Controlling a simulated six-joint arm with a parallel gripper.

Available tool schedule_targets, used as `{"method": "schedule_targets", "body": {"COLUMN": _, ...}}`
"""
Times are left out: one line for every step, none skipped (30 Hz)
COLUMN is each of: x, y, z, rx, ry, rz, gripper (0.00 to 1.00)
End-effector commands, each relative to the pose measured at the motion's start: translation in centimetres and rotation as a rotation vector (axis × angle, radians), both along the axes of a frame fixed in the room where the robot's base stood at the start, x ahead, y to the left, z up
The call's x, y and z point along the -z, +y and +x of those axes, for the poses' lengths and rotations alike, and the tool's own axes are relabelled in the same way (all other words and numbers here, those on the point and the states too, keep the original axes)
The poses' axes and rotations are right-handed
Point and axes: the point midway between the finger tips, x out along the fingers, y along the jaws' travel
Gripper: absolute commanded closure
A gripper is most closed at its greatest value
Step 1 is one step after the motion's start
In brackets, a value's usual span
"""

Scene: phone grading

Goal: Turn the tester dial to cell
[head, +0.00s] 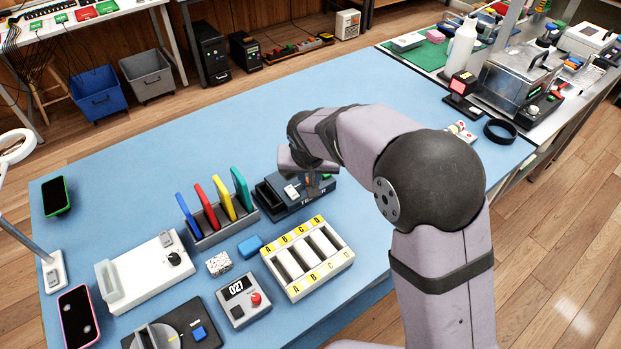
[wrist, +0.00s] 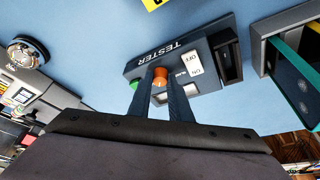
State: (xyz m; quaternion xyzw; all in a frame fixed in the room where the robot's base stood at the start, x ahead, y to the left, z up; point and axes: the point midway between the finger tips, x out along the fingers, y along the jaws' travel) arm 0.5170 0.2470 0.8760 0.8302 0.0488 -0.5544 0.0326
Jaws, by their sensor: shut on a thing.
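The tester (head: 292,208) is a dark grey box with "TESTER" lettering, on the blue mat behind the lettered tray. The wrist view shows the tester (wrist: 207,100) close up, with a white OFF/ON switch (wrist: 193,65), an open slot and a green button (wrist: 134,84). My gripper (wrist: 160,84) is over the tester, its two dark fingers shut on a round orange knob (wrist: 160,73). The knob's markings and pointer are hidden or too small to read. In the head view, my wrist and gripper (head: 312,180) partly cover the tester.
A rack (head: 224,231) of coloured cases stands just left of the tester. A cream tray (head: 322,267) marked A to D lies in front. A white device (head: 140,275) and a grey counter (head: 243,300) are nearer. The mat behind the tester is clear.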

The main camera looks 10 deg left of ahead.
Motion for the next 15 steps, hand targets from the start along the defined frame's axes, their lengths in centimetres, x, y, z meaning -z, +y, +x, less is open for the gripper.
{"method": "schedule_targets", "body": {"x": -0.02, "y": 0.02, "z": 0.00, "rx": -0.001, "ry": 0.000, "rz": 0.001, "gripper": 1.00}}
{"method": "schedule_targets", "body": {"x": -0.02, "y": 0.02, "z": 0.00, "rx": -0.001, "ry": 0.000, "rz": 0.001, "gripper": 1.00}}
{"method": "schedule_targets", "body": {"x": -0.02, "y": 0.02, "z": 0.00, "rx": -0.001, "ry": 0.000, "rz": 0.001, "gripper": 1.00}}
{"method": "schedule_targets", "body": {"x": -0.02, "y": 0.02, "z": 0.00, "rx": -0.001, "ry": 0.000, "rz": 0.001, "gripper": 1.00}}
{"method": "schedule_targets", "body": {"x": -0.03, "y": 0.02, "z": 0.00, "rx": -0.001, "ry": 0.000, "rz": 0.001, "gripper": 0.80}}
{"method": "schedule_targets", "body": {"x": -0.03, "y": 0.02, "z": 0.00, "rx": -0.001, "ry": 0.000, "rz": 0.001, "gripper": 0.70}}
{"method": "schedule_targets", "body": {"x": -0.03, "y": 0.02, "z": 0.00, "rx": -0.001, "ry": 0.000, "rz": 0.001, "gripper": 0.64}}
{"method": "schedule_targets", "body": {"x": -0.03, "y": 0.02, "z": 0.00, "rx": -0.001, "ry": 0.000, "rz": 0.001, "gripper": 0.64}}
{"method": "schedule_targets", "body": {"x": -0.02, "y": 0.01, "z": 0.00, "rx": -0.001, "ry": 0.000, "rz": 0.001, "gripper": 0.64}}
{"method": "schedule_targets", "body": {"x": -0.02, "y": 0.01, "z": 0.00, "rx": -0.001, "ry": 0.000, "rz": 0.001, "gripper": 0.64}}
{"method": "schedule_targets", "body": {"x": -0.03, "y": 0.01, "z": 0.01, "rx": -0.001, "ry": 0.000, "rz": 0.001, "gripper": 0.64}}
{"method": "schedule_targets", "body": {"x": -0.02, "y": 0.01, "z": 0.00, "rx": -0.001, "ry": 0.000, "rz": 0.001, "gripper": 0.64}}
{"method": "schedule_targets", "body": {"x": -0.02, "y": 0.01, "z": 0.00, "rx": -0.001, "ry": 0.000, "rz": 0.001, "gripper": 0.64}}
{"method": "schedule_targets", "body": {"x": -0.02, "y": 0.00, "z": 0.00, "rx": -0.002, "ry": 0.000, "rz": 0.000, "gripper": 0.64}}
{"method": "schedule_targets", "body": {"x": -0.04, "y": 0.00, "z": 0.01, "rx": -0.002, "ry": 0.000, "rz": 0.000, "gripper": 0.64}}
